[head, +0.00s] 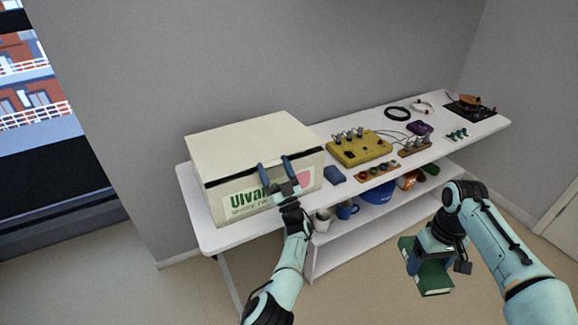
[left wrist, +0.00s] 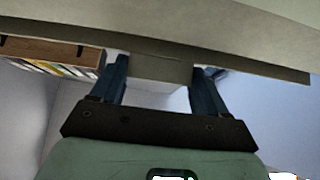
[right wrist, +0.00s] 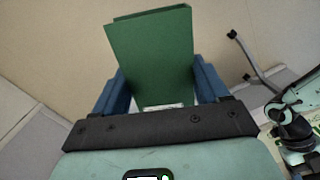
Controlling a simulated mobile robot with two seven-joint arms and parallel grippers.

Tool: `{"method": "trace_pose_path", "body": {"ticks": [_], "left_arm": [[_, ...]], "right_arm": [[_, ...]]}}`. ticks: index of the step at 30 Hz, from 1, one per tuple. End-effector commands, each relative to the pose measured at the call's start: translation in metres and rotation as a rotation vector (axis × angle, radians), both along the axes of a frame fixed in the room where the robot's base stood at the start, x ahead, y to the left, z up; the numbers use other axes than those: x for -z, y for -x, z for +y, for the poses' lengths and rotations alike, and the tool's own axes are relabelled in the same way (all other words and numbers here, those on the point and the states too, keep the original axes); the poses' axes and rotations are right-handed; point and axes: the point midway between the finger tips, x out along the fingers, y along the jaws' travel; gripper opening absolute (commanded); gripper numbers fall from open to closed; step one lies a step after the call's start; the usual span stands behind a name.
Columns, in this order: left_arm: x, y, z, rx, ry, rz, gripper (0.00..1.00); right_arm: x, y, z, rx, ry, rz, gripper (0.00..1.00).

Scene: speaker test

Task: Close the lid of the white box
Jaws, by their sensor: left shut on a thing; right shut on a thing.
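The white box (head: 240,205) stands on the left end of the white table, with green lettering on its front. Its pale lid (head: 250,138) lies over the top, nearly level. A dark band runs under the lid's front edge; I cannot tell if it is a gap. My right gripper (head: 430,250) is shut on a green book (right wrist: 152,55), away from the table.
The white table (head: 335,205) holds a yellow device with knobs (head: 356,148), a blue block (head: 334,174), a purple item (head: 420,128) and cables right of the box. The lower shelf (head: 350,228) has mugs and a blue bowl (head: 377,191). Floor is clear around the book.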

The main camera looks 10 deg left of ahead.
Motion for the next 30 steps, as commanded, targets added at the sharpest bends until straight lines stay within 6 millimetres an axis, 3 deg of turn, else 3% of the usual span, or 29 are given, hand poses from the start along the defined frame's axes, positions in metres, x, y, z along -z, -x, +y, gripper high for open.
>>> {"method": "trace_pose_path", "body": {"ticks": [6,7,9,20,30], "left_arm": [[0.005,-0.001,0.006,-0.005,0.01,0.014,0.2],[0.005,-0.001,0.006,-0.005,0.01,0.014,0.84],[0.004,-0.001,0.005,-0.004,0.009,0.011,1.0],[0.005,0.002,-0.001,-0.001,0.005,0.008,1.0],[0.033,0.029,-0.025,-0.001,0.004,0.011,1.0]], "right_arm": [[0.0,0.0,0.0,0.0,0.0,-0.001,0.38],[-0.001,0.0,0.0,0.0,0.0,-0.001,0.38],[0.0,0.0,0.0,0.0,0.0,-0.001,0.38],[-0.001,0.0,0.0,0.0,0.0,-0.001,0.38],[0.0,0.0,0.0,0.0,0.0,-0.001,0.38]]}}
